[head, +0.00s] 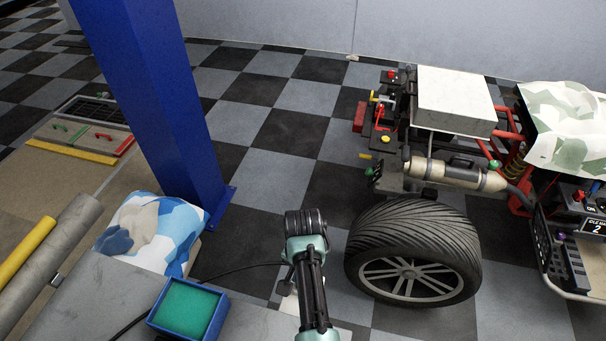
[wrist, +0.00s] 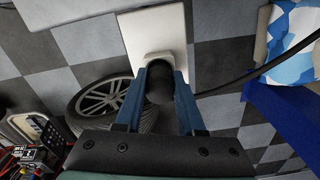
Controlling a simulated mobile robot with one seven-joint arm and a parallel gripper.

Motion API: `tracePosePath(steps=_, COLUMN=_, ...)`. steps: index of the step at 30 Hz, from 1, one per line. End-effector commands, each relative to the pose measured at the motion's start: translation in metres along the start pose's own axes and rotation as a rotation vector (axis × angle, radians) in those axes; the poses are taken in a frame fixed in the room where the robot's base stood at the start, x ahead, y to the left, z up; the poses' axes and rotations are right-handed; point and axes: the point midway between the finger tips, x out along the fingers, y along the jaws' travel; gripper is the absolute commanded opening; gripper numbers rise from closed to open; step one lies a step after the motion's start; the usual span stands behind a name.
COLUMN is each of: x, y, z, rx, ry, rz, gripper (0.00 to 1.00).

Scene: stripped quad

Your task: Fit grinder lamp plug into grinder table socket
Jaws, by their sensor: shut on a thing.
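In the wrist view, my gripper (wrist: 160,73) is shut on the black lamp plug (wrist: 159,88), with one blue finger on each side. Past the fingertips is an off-white socket block (wrist: 158,57) on a pale rectangular plate (wrist: 154,25). The plug lines up with the block and overlaps it in this view; I cannot tell whether it is inserted. A black cable (wrist: 238,87) shows to the right. In the head view my wrist hides the plug and jaws; a bit of pale plate (head: 289,304) shows beside it, and the cable (head: 238,267) runs left.
A blue box with a green pad (head: 187,310) sits on the grey surface at lower left, near a camouflage-patterned cushion (head: 158,232) and a blue post (head: 150,100). A wheel (head: 413,250) of a vehicle stands close on the right. Checkered floor (head: 290,125) beyond is clear.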

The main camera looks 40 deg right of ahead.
Motion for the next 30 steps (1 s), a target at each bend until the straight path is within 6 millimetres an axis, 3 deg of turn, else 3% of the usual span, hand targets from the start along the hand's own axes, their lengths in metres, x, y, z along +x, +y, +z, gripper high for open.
tracePosePath(steps=12, x=0.0110, y=-0.0002, z=-0.0002, rx=0.000, ry=0.000, rz=0.000, gripper=0.00)
tracePosePath(steps=13, x=0.0103, y=-0.0002, z=-0.0002, rx=0.000, ry=0.001, rz=0.000, gripper=0.42)
tracePosePath(steps=18, x=0.0099, y=-0.0002, z=-0.0002, rx=0.000, ry=0.000, rz=0.000, gripper=0.72)
tracePosePath(steps=30, x=0.0036, y=-0.0002, z=-0.0002, rx=0.000, ry=0.001, rz=0.000, gripper=0.73)
